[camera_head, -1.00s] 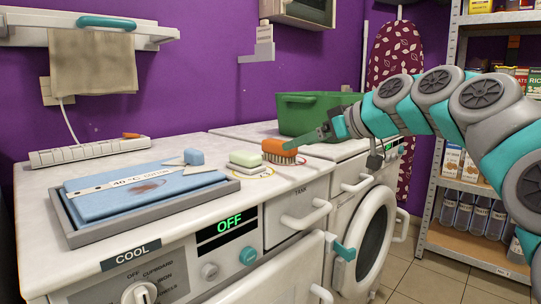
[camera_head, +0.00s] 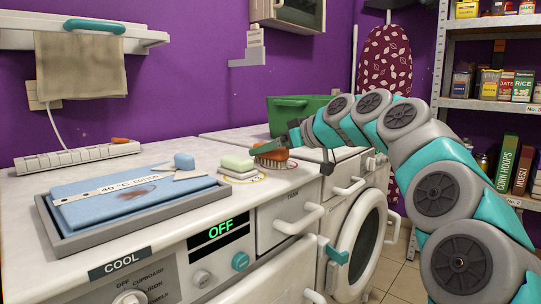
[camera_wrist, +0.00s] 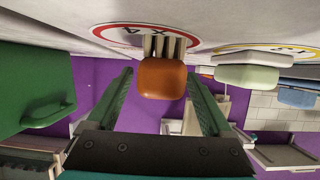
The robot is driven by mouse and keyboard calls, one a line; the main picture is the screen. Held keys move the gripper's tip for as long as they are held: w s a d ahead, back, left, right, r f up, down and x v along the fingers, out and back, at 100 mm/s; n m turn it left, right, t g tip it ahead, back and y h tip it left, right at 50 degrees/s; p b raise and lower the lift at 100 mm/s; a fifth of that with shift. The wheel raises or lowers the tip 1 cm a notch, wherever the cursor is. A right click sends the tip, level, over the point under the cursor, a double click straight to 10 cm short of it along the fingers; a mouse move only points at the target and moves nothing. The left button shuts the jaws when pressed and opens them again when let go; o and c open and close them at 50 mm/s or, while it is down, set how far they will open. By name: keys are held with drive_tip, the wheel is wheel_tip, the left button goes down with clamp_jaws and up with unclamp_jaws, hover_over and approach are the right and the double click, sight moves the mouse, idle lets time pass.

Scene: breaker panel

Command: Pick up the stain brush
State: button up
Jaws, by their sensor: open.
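The stain brush has an orange-brown back and pale bristles. In the head view the brush (camera_head: 273,160) rests bristles down on the white machine top, right of a soap bar, partly hidden by a green finger. In the wrist view, which is upside down, the brush (camera_wrist: 162,80) shows between my two green fingers, bristles towards the counter and a red-ringed label. My gripper (camera_wrist: 160,76) is open, with a gap visible on both sides of the brush. In the head view my gripper (camera_head: 268,148) reaches in from the right, low over the counter.
A pale green soap bar (camera_head: 238,163) on a white stack sits close left of the brush. A green basin (camera_head: 295,112) stands behind my gripper. A grey tray (camera_head: 60,240) with a stained blue cloth (camera_head: 125,195) lies at left. Shelves (camera_head: 500,110) stand at right.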

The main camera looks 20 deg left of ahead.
drive_tip(key=shift+c, duration=0.2)
clamp_jaws()
idle(0.5)
